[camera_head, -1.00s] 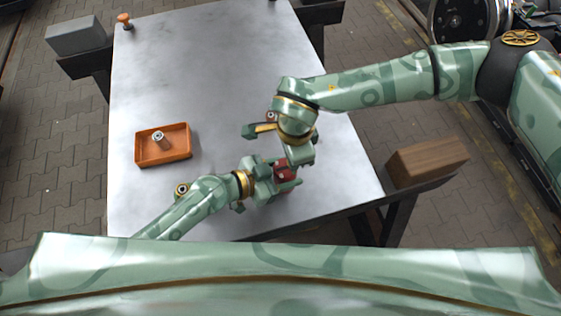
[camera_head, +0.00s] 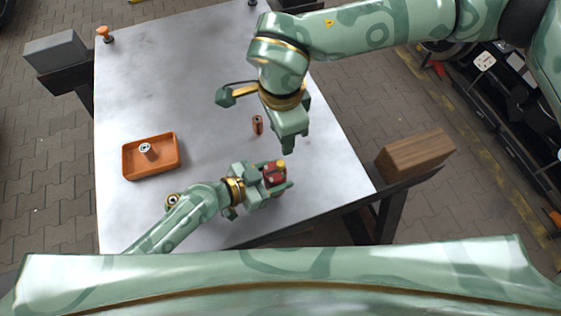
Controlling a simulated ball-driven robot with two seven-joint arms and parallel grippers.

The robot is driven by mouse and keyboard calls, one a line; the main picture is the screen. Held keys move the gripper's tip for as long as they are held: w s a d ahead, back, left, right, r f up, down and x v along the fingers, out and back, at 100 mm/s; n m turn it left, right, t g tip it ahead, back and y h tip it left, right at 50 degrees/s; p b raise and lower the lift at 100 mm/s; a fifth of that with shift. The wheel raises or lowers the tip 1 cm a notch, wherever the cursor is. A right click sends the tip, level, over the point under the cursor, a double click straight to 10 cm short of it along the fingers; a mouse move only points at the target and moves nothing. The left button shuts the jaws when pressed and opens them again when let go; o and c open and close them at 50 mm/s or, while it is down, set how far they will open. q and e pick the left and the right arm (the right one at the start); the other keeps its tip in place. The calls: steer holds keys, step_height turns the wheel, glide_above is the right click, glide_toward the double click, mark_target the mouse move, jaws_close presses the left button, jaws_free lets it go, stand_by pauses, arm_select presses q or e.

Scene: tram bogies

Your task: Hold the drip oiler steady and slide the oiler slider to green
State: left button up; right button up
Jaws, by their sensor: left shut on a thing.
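The drip oiler (camera_head: 269,171), a small red body with a yellow top (camera_head: 281,164), is near the table's front edge, right of the middle. My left gripper (camera_head: 275,184) is shut on it from the left and hides part of it. The oiler slider and any green mark are too small to tell apart. My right gripper (camera_head: 290,138) hangs above and slightly right of the oiler, apart from it. Its fingers are seen from above, so I cannot tell whether they are open.
A copper-coloured cylinder (camera_head: 257,125) stands on the metal table (camera_head: 190,85) behind the oiler. An orange tray (camera_head: 130,163) at left holds a metal cylinder (camera_head: 148,151). A wooden block (camera_head: 415,152) is at right.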

steer(key=shift+r, duration=0.5)
arm_select(q)
steer(key=o, duration=1.1)
